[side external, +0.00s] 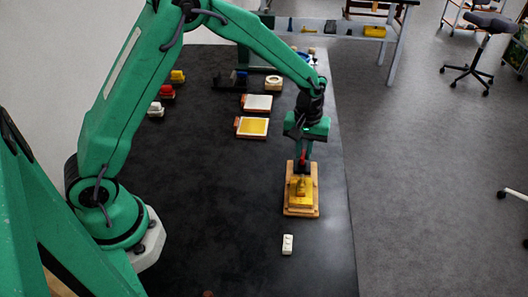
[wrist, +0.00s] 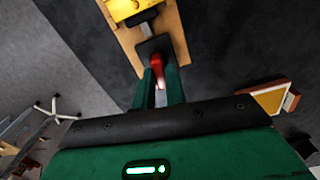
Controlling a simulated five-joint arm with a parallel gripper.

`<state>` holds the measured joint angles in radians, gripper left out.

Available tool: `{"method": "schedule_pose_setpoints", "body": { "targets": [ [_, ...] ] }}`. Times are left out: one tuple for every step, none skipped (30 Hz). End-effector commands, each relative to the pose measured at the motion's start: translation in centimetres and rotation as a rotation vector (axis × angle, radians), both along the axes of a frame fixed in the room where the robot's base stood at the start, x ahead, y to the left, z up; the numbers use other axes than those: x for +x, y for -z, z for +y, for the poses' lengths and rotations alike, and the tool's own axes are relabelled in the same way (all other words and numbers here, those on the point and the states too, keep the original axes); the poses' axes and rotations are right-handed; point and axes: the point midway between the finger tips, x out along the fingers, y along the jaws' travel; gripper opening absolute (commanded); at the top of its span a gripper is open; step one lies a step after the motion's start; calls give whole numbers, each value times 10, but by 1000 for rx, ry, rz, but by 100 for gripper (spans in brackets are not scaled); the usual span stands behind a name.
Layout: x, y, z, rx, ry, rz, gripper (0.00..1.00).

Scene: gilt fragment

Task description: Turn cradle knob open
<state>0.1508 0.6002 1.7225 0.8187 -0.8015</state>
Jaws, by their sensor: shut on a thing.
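The cradle (side external: 301,207) is a wooden base with a yellow block on it, near the right side of the black table. A red knob (side external: 303,158) is at the far end of the cradle. It also shows in the wrist view (wrist: 157,66), beside a dark square part on the wood. My gripper (side external: 304,152) points down over that end, its two green fingers (wrist: 158,84) shut on the red knob. The yellow block (wrist: 128,8) is partly cut off at the top of the wrist view. The fingers partly hide the knob.
A small white block (side external: 288,244) lies in front of the cradle. Behind are a yellow-topped tray (side external: 253,126), a white-topped tray (side external: 258,103) and a round cream part (side external: 273,82). Red and yellow pieces (side external: 167,91) stand at the back left. The table's middle is clear.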

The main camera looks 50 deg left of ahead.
Motion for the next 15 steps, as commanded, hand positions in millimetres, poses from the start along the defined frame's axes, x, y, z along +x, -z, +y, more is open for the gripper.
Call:
{"method": "schedule_pose_setpoints", "body": {
  "targets": [
    [0, -1, 0, 0, 30, 1, 0],
    [0, -1, 0, 0, 50, 1, 0],
    [0, -1, 0, 0, 80, 1, 0],
    [0, -1, 0, 0, 104, 1, 0],
    [0, -1, 0, 0, 128, 1, 0],
    [0, -1, 0, 0, 162, 1, 0],
    [0, -1, 0, 0, 189, 1, 0],
    [0, -1, 0, 0, 215, 1, 0],
    [0, -1, 0, 0, 253, 1, 0],
    [0, -1, 0, 0, 281, 1, 0],
    [0, -1, 0, 0, 309, 1, 0],
    [0, -1, 0, 0, 348, 1, 0],
    [0, -1, 0, 0, 376, 1, 0],
    [0, -1, 0, 0, 404, 1, 0],
    [0, -1, 0, 0, 443, 1, 0]
  ]
}}
